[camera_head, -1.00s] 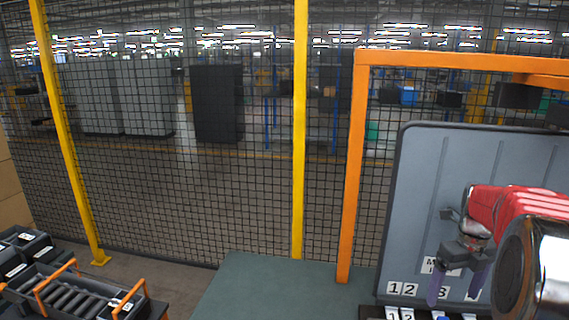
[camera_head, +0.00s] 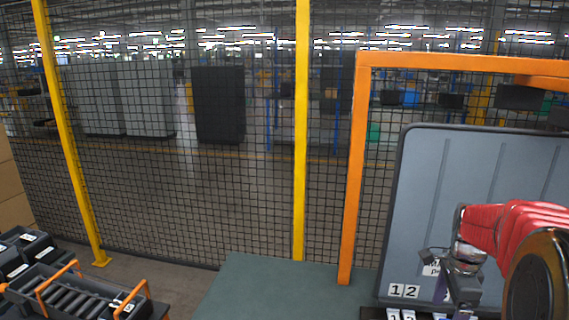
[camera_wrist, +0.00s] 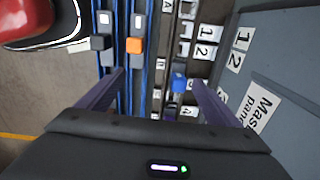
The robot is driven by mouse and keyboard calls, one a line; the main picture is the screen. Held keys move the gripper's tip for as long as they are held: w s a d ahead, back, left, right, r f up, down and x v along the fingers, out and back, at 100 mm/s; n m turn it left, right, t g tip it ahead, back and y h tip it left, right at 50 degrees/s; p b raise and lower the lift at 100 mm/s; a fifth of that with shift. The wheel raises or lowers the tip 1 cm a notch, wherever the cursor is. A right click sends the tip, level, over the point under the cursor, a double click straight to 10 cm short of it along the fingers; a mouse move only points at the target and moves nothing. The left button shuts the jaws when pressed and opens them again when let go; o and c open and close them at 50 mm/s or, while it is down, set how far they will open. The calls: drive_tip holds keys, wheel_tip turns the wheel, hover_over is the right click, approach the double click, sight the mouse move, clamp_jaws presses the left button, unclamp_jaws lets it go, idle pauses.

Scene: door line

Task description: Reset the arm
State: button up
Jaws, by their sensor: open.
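My gripper (camera_head: 456,302) is at the lower right in the head view, in front of the grey door panel (camera_head: 480,160). Its dark wrist and purple fingers partly cover the panel's label. In the wrist view my gripper (camera_wrist: 157,88) is open, with the two purple fingers wide apart and nothing between their tips. Beyond them lie blue rails (camera_wrist: 138,75) with a black block (camera_wrist: 100,43) and an orange block (camera_wrist: 134,45). A small blue knob (camera_wrist: 179,82) is near the right finger. I cannot tell how far below the fingers these are.
An orange frame (camera_head: 353,180) stands left of the panel. Yellow posts (camera_head: 301,130) carry a black mesh fence. A dark tray (camera_head: 75,292) with orange handles and grey rollers is at the lower left. The green floor mat (camera_head: 270,285) is clear.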

drive_tip(key=s+a+r+n+t, duration=0.1)
drive_tip(key=s+a+r+n, duration=0.1)
drive_tip(key=s+a+n, duration=0.3)
drive_tip(key=s+a+r+n+t, duration=0.2)
drive_tip(key=s+a+n, duration=0.3)
drive_tip(key=a+n, duration=0.4)
drive_tip(key=s+a+r+n+t, duration=0.2)
drive_tip(key=s+a+r+n, duration=0.2)
drive_tip(key=a+n, duration=0.3)
drive_tip(key=shift+s+a, duration=0.8)
drive_tip(key=shift+a, duration=0.95)
